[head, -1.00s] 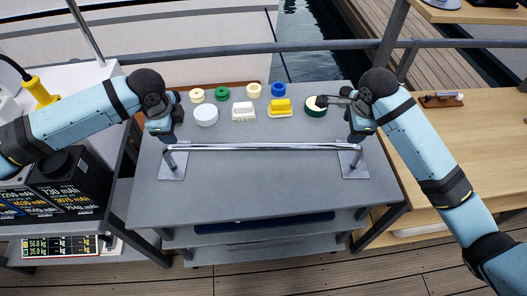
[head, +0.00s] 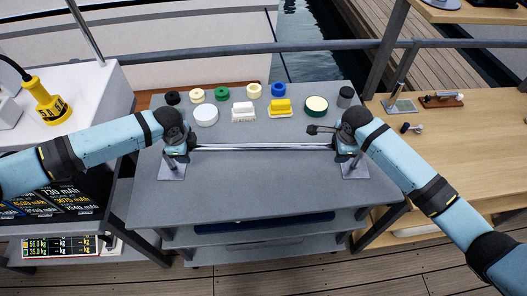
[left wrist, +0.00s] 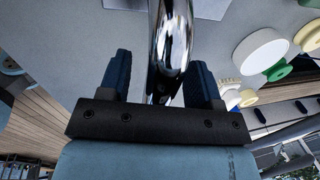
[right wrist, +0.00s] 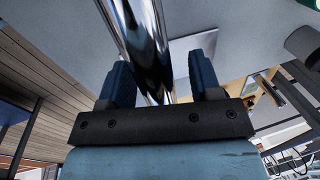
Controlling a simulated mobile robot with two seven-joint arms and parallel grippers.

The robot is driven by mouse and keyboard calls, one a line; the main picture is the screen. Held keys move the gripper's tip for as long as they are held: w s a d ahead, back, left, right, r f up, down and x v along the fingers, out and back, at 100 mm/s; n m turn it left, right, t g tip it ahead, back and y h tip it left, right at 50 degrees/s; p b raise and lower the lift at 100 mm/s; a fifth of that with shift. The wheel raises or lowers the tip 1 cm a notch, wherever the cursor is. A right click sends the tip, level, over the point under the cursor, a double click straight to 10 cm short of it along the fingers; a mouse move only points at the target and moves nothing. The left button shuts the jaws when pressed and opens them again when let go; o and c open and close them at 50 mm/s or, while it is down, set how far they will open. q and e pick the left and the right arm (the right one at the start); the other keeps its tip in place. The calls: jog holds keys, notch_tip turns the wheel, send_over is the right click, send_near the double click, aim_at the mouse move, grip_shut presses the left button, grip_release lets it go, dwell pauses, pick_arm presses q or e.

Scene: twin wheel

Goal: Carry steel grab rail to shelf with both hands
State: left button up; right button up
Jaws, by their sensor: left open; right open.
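The steel grab rail (head: 262,147) is a long polished bar with a square plate at each end, resting on the grey table (head: 262,190). My left gripper (head: 180,151) is at the rail's left end. In the left wrist view the rail (left wrist: 171,50) runs between its two open blue fingers (left wrist: 160,80). My right gripper (head: 346,149) is at the right end. In the right wrist view the rail (right wrist: 147,45) passes between its open fingers (right wrist: 160,82), nearer the left one. The arms partly hide the rail's ends. I cannot make out a shelf clearly as the target.
Behind the rail stand several round pieces, a white disc (head: 206,115), a yellow brush (head: 280,108) and a green-rimmed disc (head: 316,106). A wooden bench (head: 450,150) is on the right. Lower shelves (head: 262,232) lie under the table. The table's front is clear.

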pick_arm(q)
jog(key=shift+f, duration=0.25)
pick_arm(e)
jog(key=shift+f, duration=0.25)
pick_arm(q)
grip_shut()
pick_arm(e)
grip_shut()
pick_arm(q)
jog(key=shift+w, duration=0.1)
pick_arm(e)
jog(key=shift+w+r, duration=0.1)
